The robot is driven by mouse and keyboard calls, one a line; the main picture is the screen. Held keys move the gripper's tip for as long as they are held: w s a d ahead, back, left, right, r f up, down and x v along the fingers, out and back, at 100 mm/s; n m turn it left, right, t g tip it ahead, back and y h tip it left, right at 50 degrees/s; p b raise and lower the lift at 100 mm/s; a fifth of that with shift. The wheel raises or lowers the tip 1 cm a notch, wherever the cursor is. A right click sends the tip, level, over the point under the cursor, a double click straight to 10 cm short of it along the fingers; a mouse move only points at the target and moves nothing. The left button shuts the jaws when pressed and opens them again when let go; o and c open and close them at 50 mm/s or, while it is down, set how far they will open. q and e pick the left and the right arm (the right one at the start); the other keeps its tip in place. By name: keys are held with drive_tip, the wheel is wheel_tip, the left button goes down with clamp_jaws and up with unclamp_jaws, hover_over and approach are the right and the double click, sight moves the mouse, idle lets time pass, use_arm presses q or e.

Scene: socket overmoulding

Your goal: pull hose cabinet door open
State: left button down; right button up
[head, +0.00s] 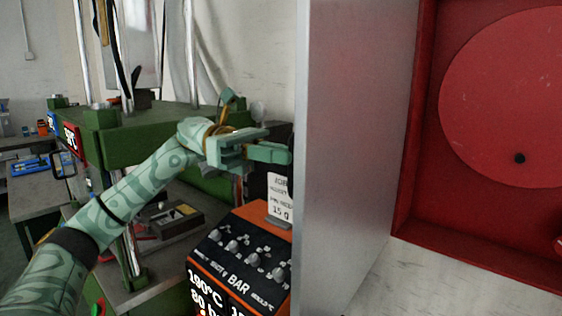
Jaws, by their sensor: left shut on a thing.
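The hose cabinet (404,216) is red and fills the right side of the head view, with a round red disc (510,90) inside it. The hose cabinet door (355,150) stands open as a tall grey panel to the left of the red interior. My left gripper (275,148) is at the door's left edge, on its far side. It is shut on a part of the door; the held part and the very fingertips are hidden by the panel. My right gripper is not in view.
Below my left gripper is an orange and black control box (240,255) with knobs and a label. A green press frame (150,130) with steel columns stands behind my left arm. A grey workbench (45,195) is at the far left.

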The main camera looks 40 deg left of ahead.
use_arm(q)
drive_tip(key=shift+w+a+r, duration=0.1)
drive_tip(key=shift+a, duration=0.45)
drive_tip(key=c, duration=1.5)
unclamp_jaws()
drive_tip(key=shift+w+d, duration=0.1)
drive_tip(key=shift+w, duration=0.05)
drive_tip(key=a, duration=0.5)
drive_tip(key=s+a, duration=0.1)
drive_tip(key=a, duration=0.4)
drive_tip(key=s+a, duration=0.1)
drive_tip(key=a, duration=0.5)
drive_tip(key=shift+s, duration=0.25)
drive_tip(key=shift+d, duration=0.1)
